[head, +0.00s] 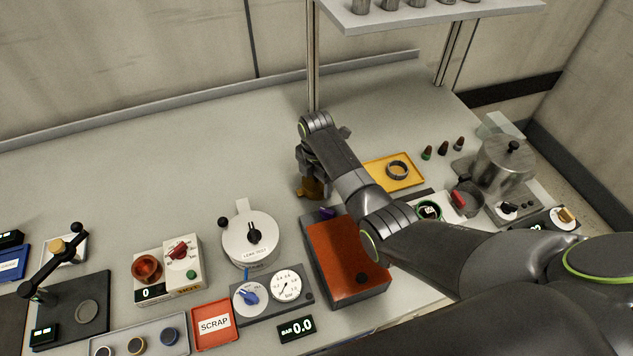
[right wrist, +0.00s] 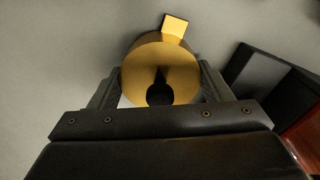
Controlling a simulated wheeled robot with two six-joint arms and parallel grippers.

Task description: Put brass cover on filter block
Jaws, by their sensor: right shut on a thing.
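The brass cover (right wrist: 180,62) is round, with a small square tab at its edge and a dark round spot near its middle. My right gripper (right wrist: 160,88) is shut on it, with one finger on each side. In the head view the brass cover (head: 312,190) shows under my right gripper (head: 311,180), over or at the grey bench behind the red-brown box. I cannot tell whether the cover touches the bench. I cannot make out the filter block for certain; my right arm hides part of the bench. My left gripper is not in view.
The red-brown box (head: 345,262) stands just in front of my right gripper. A white round tester (head: 250,240) is to its left. A yellow tray (head: 412,172) with a ring and a metal pot (head: 500,165) are to the right. The bench behind and left is clear.

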